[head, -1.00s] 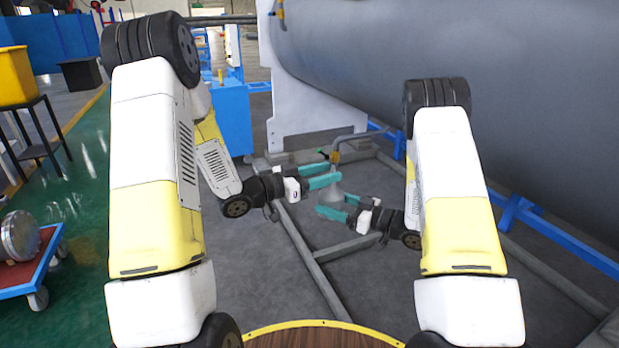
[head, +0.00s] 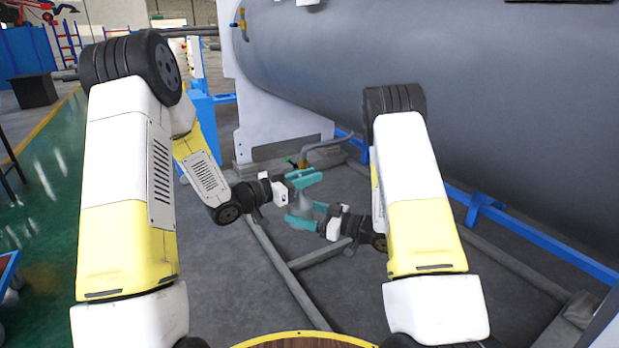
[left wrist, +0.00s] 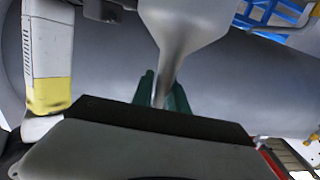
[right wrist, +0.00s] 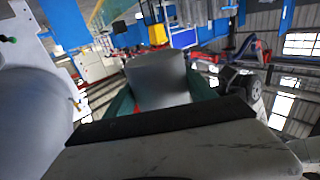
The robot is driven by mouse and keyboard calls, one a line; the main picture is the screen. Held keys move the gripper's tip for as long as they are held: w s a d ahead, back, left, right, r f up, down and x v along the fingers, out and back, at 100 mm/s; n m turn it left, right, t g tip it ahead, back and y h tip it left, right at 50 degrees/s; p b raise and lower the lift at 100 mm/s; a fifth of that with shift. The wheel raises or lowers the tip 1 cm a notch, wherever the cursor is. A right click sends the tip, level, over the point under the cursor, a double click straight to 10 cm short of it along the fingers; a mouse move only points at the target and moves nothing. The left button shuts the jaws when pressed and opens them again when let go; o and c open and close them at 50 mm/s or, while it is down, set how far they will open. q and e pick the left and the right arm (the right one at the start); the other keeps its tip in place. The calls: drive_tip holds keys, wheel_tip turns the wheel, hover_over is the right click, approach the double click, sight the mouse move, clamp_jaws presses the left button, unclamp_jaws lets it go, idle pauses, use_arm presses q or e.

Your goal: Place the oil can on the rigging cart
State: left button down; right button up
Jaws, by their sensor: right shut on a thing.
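The oil can (head: 303,206) is a small grey can with a narrow neck, held up in front of me between my two grippers. My right gripper (head: 306,216) is shut on its body, which fills the space between the teal fingers in the right wrist view (right wrist: 160,80). My left gripper (head: 303,179) is above, at the can's narrow neck (left wrist: 166,75). The neck passes between its teal fingers; whether they press on it is unclear. Only a blue edge of a low cart (head: 8,268) shows at the far left; I cannot tell if it is the rigging cart.
A large grey cylindrical shell (head: 430,90) fills the right and back, with a white end plate (head: 275,130) and a blue rail (head: 540,238) below. Grey floor beams (head: 285,265) lie beneath my grippers. Green floor (head: 50,220) is open at the left.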

drive_tip(key=o, duration=1.7)
drive_tip(key=shift+w, duration=0.1)
drive_tip(key=shift+d, duration=0.1)
